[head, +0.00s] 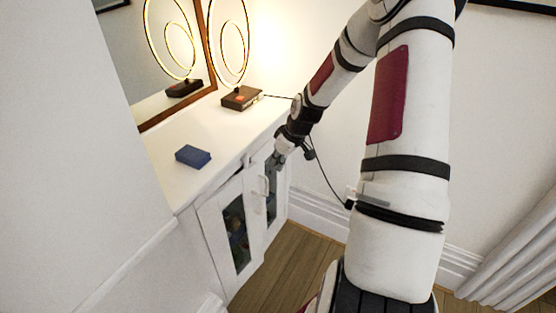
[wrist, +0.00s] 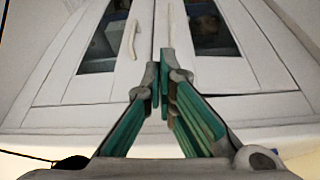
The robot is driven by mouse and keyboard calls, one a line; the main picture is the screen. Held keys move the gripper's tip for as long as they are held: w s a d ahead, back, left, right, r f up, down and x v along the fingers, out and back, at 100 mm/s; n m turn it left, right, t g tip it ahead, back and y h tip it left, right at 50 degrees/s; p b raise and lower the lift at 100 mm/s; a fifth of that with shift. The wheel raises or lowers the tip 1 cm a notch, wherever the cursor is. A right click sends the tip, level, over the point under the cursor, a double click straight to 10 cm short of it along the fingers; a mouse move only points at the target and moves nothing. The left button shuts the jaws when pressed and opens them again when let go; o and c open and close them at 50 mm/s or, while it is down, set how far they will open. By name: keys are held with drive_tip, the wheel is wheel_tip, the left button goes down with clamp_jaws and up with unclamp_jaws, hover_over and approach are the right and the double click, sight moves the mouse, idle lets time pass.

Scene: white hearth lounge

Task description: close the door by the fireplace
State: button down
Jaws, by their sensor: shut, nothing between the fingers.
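A white cabinet (head: 182,196) has two white doors with dark glass panes in the head view. The left door (head: 226,270) and the right door (head: 257,222) meet near a pale handle (head: 266,186). The doors look nearly flush; I cannot tell whether one stands slightly ajar. My gripper (head: 277,161) is shut and empty, at the upper front of the right door. In the wrist view, my gripper (wrist: 160,75) points at the narrow seam between the doors, with a pale handle (wrist: 128,40) to its left. Contact with the doors is unclear.
A blue box (head: 193,156) and a ring lamp (head: 240,98) with a cable stand on the cabinet top. A framed mirror (head: 211,45) is behind. White walls flank the cabinet; wooden floor (head: 300,265) is clear in front. A curtain (head: 515,265) hangs at right.

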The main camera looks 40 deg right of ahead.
sight(255, 174)
drive_tip(key=w+a+f+b, duration=0.1)
drive_tip(key=w+f, duration=0.6)
drive_tip(key=shift+a+f+b, duration=0.25)
drive_tip(key=shift+a+b, duration=0.05)
drive_tip(key=shift+b, duration=0.05)
drive_tip(key=shift+w+a+f+n, duration=0.15)
drive_tip(key=shift+w+n, duration=0.25)
drive_tip(key=shift+w, duration=0.55)
drive_tip(key=shift+s, duration=0.1)
